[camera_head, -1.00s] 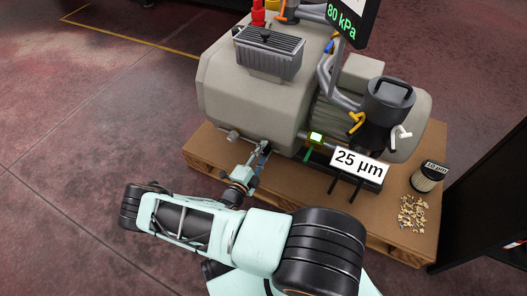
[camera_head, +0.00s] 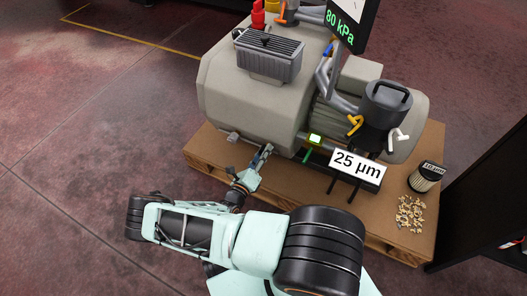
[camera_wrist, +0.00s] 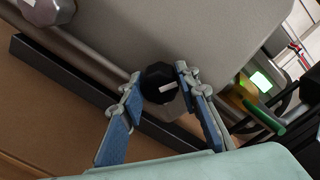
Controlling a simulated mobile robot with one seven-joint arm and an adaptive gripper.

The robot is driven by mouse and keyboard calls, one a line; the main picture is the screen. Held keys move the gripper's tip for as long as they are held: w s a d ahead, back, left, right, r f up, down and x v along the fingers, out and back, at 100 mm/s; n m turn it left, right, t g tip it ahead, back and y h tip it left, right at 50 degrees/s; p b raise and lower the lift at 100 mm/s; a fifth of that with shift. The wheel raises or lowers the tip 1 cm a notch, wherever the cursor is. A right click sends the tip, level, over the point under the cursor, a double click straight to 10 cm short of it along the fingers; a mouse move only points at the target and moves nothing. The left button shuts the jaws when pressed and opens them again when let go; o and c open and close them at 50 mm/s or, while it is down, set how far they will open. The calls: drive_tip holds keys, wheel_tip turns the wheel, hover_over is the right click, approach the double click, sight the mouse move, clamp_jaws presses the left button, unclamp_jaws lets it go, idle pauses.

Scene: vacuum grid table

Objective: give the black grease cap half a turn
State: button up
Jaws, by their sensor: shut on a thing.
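The black grease cap (camera_wrist: 159,84) is a dark faceted knob with a white mark, in the middle of the wrist view. My gripper (camera_wrist: 158,75) has one blue-padded finger on each side of it and is shut on it at the fingertips. In the head view my gripper (camera_head: 267,148) reaches the lower front of the grey pump (camera_head: 240,100). I cannot make out the cap there, behind the fingers.
The pump stands on a wooden pallet (camera_head: 205,152). A metal knob (camera_wrist: 48,10) sits left of the cap. A green-handled valve (camera_wrist: 262,115) is to the right. A 25 µm sign (camera_head: 357,164), a filter (camera_head: 427,177) and scattered small pieces (camera_head: 411,214) are farther right.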

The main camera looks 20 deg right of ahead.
drive_tip(key=m+p, duration=0.1)
drive_tip(key=m, duration=0.5)
drive_tip(key=shift+r+p, duration=0.1)
drive_tip(key=shift+p, duration=0.2)
drive_tip(key=m+p, duration=0.1)
drive_tip(key=m, duration=0.5)
idle(0.4)
drive_tip(key=o, duration=1.2)
drive_tip(key=shift+c, duration=0.2)
drive_tip(key=shift+s, duration=0.1)
wheel_tip(320, 180, up, 10)
drive_tip(key=shift+f, duration=0.1)
